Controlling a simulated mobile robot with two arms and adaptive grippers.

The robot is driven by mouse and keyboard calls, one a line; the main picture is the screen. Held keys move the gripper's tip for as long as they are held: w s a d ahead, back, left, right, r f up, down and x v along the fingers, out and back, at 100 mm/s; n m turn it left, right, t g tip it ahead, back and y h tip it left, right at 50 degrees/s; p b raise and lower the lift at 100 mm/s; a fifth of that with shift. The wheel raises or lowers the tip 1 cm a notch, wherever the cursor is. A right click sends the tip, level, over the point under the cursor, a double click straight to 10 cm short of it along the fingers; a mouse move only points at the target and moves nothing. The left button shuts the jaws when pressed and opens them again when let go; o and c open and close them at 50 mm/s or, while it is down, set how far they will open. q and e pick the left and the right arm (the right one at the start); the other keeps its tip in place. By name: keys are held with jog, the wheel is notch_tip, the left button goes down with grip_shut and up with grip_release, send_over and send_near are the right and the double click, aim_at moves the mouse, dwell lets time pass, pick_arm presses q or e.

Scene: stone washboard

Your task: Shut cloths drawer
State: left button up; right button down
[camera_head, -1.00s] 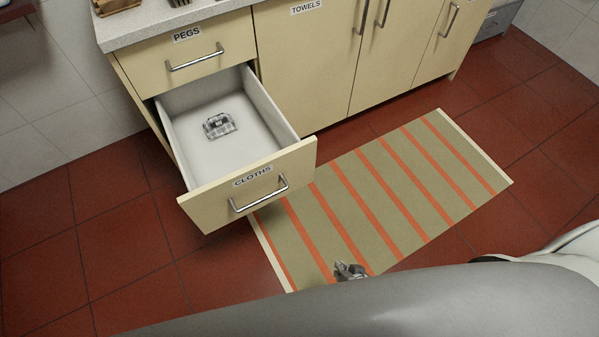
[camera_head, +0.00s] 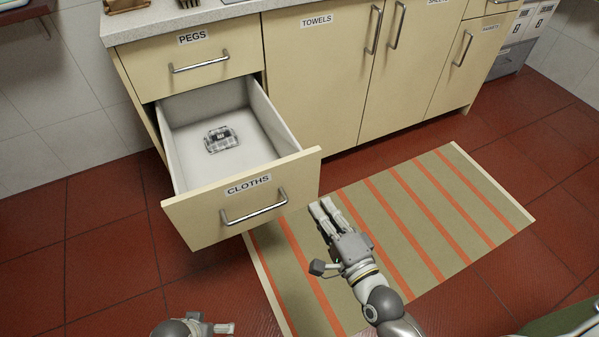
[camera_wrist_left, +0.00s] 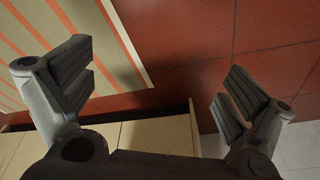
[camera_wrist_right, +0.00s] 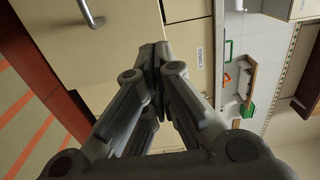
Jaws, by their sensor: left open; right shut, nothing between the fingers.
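The cloths drawer (camera_head: 190,218) stands pulled well out of the cabinet, below the shut pegs drawer. Its front carries a CLOTHS label and a metal bar handle (camera_head: 254,207). A folded checked cloth (camera_head: 221,139) lies inside on the drawer floor. My right gripper (camera_head: 322,208) is shut and empty, just right of the drawer front and apart from it; it also shows in the right wrist view (camera_wrist_right: 155,60), pointing toward the cabinet. My left gripper (camera_head: 222,328) is low at the bottom edge, in front of the drawer; the left wrist view shows its fingers (camera_wrist_left: 155,85) spread with nothing between them.
The pegs drawer (camera_head: 215,67) and the towels door (camera_head: 310,75) are shut. A striped mat (camera_head: 420,215) covers the floor right of the drawer. Red tiled floor (camera_head: 100,240) lies clear to the left. A grey box (camera_head: 510,60) stands at the far right.

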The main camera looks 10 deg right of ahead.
aim_at(294, 162)
jog(key=b+x, duration=0.1)
jog(key=x, duration=1)
jog(key=shift+w+f, duration=0.1)
jog(key=shift+w, duration=0.1)
pick_arm(q)
jog(key=shift+w+r+b, duration=0.15)
jog(key=shift+r+b, duration=0.2)
jog(key=shift+r, duration=2.6)
pick_arm(e)
jog(key=shift+w+a, duration=0.25)
jog(key=shift+w, duration=0.35)
jog(key=shift+w, duration=0.1)
